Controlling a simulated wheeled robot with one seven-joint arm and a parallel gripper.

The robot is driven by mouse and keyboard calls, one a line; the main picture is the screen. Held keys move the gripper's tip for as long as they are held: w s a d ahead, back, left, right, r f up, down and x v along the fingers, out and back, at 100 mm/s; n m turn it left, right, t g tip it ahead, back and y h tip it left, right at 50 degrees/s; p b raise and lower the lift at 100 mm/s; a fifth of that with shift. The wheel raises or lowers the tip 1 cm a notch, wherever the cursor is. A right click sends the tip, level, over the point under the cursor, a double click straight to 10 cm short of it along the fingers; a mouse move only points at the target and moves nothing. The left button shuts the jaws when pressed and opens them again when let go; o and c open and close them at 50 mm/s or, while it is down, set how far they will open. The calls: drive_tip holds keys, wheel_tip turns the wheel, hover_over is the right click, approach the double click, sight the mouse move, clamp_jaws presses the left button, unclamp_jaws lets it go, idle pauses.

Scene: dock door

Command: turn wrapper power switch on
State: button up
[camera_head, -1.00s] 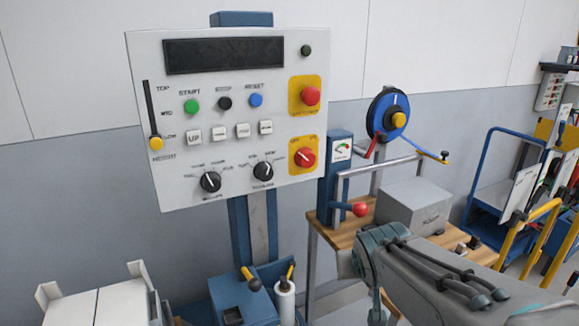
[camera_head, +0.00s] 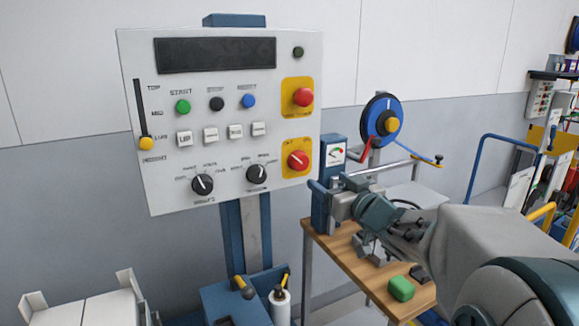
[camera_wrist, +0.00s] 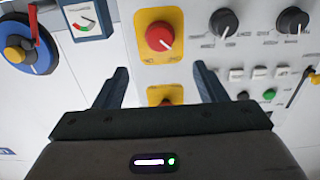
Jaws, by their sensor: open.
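The wrapper power switch (camera_head: 298,160) is a red rotary knob with a white pointer line on a yellow plate, low on the right side of the grey control panel (camera_head: 225,200). Its pointer looks slanted; its small labels are too blurred to read surely. In the wrist view the switch (camera_wrist: 160,37) shows upside down, ahead of the fingers. My gripper (camera_head: 322,192) is open and empty, just right of and below the switch, not touching it. In the wrist view my gripper (camera_wrist: 160,80) has its two fingers wide apart.
A red push button (camera_head: 303,97) on a yellow plate sits above the switch; the wrist view shows its plate partly hidden by my gripper. Two black knobs (camera_head: 202,184) (camera_head: 257,174) are left of the switch. A wooden bench (camera_head: 345,262) with a green block (camera_head: 401,289) stands below my arm.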

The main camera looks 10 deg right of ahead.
sight(302, 163)
drive_tip(key=x, duration=1.2)
drive_tip(key=shift+w+a+f, duration=0.1)
drive_tip(key=shift+w, duration=0.1)
drive_tip(key=c, duration=1)
